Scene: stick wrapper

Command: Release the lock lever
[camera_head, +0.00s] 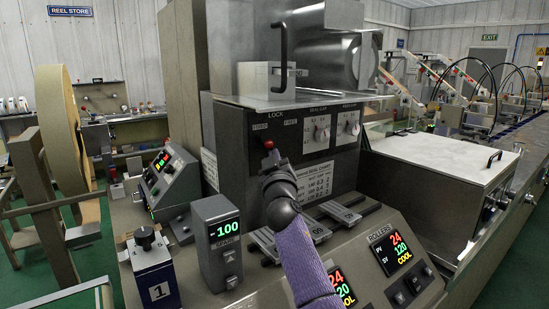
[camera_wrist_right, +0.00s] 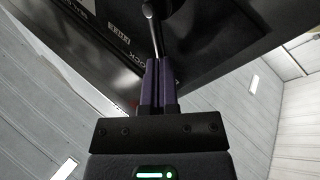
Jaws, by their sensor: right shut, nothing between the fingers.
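The lock lever, with a red knob (camera_head: 268,144), stands on the dark panel under the LOCK label, between the FIXED and FREE marks. My right gripper (camera_head: 271,163) is just below the knob, at the lower part of the lever, which it hides. In the right wrist view the purple fingers of my right gripper (camera_wrist_right: 158,64) are together, with nothing between them. A thin rod of the lever (camera_wrist_right: 154,35) rises from near their tips in the picture. I cannot tell whether the tips touch it. My left gripper is not in view.
Two dials (camera_head: 320,134) sit right of the lever on the same panel. A black handle (camera_head: 283,60) rises above it. Below are a tilted rollers console (camera_head: 392,255) and a grey display unit (camera_head: 219,240). A blue and white box (camera_head: 154,275) stands at the lower left.

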